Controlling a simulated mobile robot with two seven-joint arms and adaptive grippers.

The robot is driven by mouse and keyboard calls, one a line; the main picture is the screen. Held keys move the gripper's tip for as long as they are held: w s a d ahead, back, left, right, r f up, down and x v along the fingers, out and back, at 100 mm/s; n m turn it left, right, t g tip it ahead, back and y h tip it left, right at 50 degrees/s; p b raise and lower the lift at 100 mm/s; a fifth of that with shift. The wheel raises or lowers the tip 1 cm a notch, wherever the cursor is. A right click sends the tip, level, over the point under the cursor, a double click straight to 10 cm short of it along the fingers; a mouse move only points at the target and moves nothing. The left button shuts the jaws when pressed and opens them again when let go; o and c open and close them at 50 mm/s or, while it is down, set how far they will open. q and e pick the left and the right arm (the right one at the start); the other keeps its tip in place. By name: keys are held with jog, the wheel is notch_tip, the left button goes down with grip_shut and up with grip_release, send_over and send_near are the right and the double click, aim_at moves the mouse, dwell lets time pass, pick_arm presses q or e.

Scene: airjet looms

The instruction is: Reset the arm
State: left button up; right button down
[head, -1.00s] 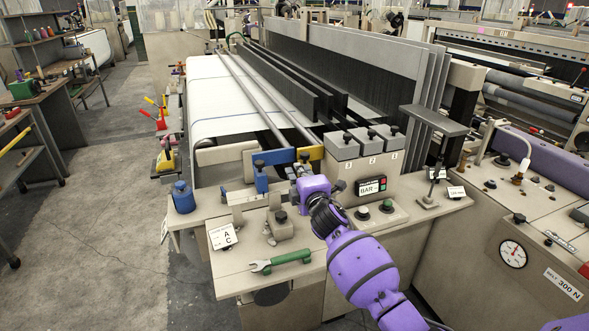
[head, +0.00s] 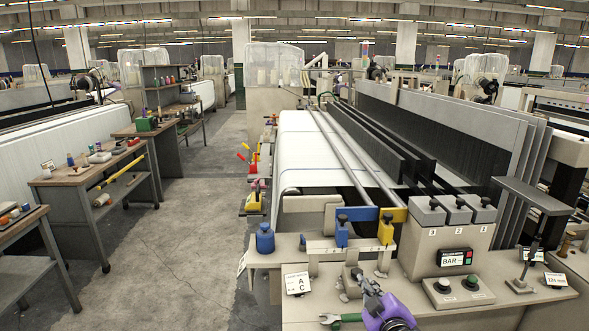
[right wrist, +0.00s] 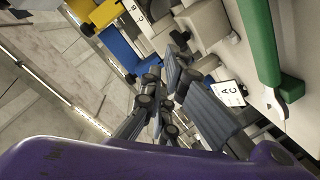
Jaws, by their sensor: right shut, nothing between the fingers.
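My right gripper (head: 360,278) is shut and empty, above the cream loom ledge (head: 420,303). It points towards the blue clamp (head: 342,232) and yellow clamp (head: 386,230) on the loom's front, apart from both. Its purple wrist (head: 390,312) is at the bottom edge of the head view. In the right wrist view the shut dark fingers (right wrist: 160,100) show near the middle, with the blue part (right wrist: 118,48) beyond them. My left gripper is not in view.
A green-handled wrench (head: 340,318) lies on the ledge beside my wrist, partly hidden. A card (head: 297,283) marked A C and a blue bottle (head: 265,238) stand to the left. A button console (head: 458,290) is on the right. The aisle floor (head: 190,240) is clear.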

jog(key=s+f+m+g, duration=0.2)
jog(key=s+f, duration=0.6)
jog(key=s, duration=0.6)
jog(key=s+a+f+m+g, duration=0.1)
jog(key=s+f+m+g, duration=0.2)
jog(key=s+f, duration=0.5)
jog(key=s+a+f+m+g, duration=0.1)
jog(key=s+f+m, duration=0.3)
jog(key=s, duration=1.7)
notch_tip(320, 180, down, 5)
jog(key=shift+r+g, duration=0.1)
jog(key=shift+g, duration=0.6)
jog(key=shift+s, duration=0.1)
